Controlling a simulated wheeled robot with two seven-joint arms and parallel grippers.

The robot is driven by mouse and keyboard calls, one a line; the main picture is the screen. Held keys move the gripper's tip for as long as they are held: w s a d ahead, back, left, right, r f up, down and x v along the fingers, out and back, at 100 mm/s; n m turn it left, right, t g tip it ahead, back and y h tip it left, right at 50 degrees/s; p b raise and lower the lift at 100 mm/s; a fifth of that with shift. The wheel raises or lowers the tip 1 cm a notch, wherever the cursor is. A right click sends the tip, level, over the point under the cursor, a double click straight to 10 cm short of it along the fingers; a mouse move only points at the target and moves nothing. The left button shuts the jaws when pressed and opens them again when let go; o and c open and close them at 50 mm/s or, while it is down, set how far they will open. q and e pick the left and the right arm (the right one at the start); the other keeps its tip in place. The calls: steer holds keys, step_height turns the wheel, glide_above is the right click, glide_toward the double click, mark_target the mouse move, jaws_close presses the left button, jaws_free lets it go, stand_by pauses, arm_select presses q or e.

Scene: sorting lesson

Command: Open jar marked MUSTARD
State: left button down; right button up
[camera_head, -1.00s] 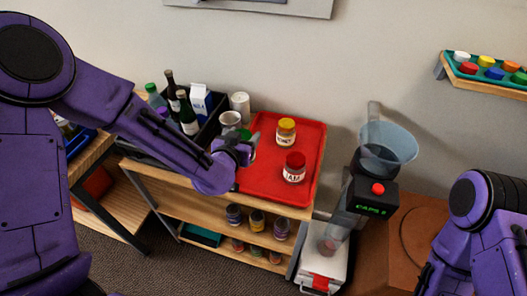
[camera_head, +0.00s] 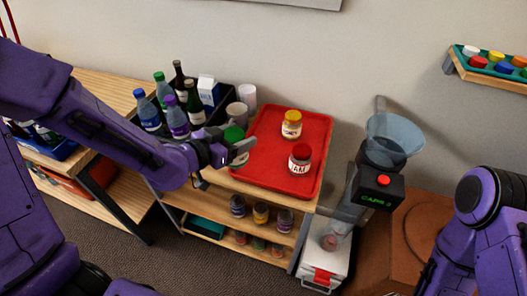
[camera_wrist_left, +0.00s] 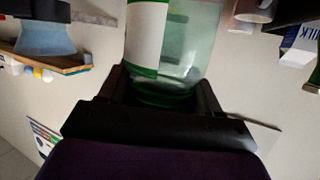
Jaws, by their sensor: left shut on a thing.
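My left gripper (camera_head: 230,153) is shut on a green-lidded glass jar (camera_head: 234,134) at the left edge of the red tray. In the left wrist view the jar (camera_wrist_left: 190,50) is clear greenish glass with a white, green-edged label, between the fingers. Its label text is not readable. On the tray stand a yellow-lidded jar (camera_head: 291,130), its label too small to read surely, and a red-lidded jar (camera_head: 299,166) whose label seems to read JAM. I cannot make out the word MUSTARD. My right arm is at the right; its fingertips do not show.
The red tray (camera_head: 265,180) lies on a wooden cart, with free room around its jars. A dark crate of bottles and a milk carton (camera_head: 208,90) stands behind the left arm, beside white mugs (camera_head: 247,95). A funnel machine (camera_head: 380,185) stands right. Several small jars (camera_head: 260,213) fill the lower shelf.

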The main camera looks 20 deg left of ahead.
arm_select(q)
steer(key=w+d+f+p, duration=0.1)
steer(key=w+f, duration=0.2)
steer(key=f, duration=0.1)
steer(key=w+d+f, duration=0.1)
steer(key=w+f, duration=0.2)
steer(key=w, duration=0.1)
steer(key=w+d+f+p, duration=0.1)
steer(key=w+f, duration=0.2)
steer(key=f, duration=0.1)
steer(key=shift+w+d+f+p, duration=0.3)
steer(key=shift+w+d+p, duration=0.05)
steer(key=shift+d, duration=0.05)
steer(key=shift+f, duration=0.1)
steer(key=shift+c, duration=1)
jaws_free()
steer(key=b+v, duration=0.2)
steer(key=v, duration=1)
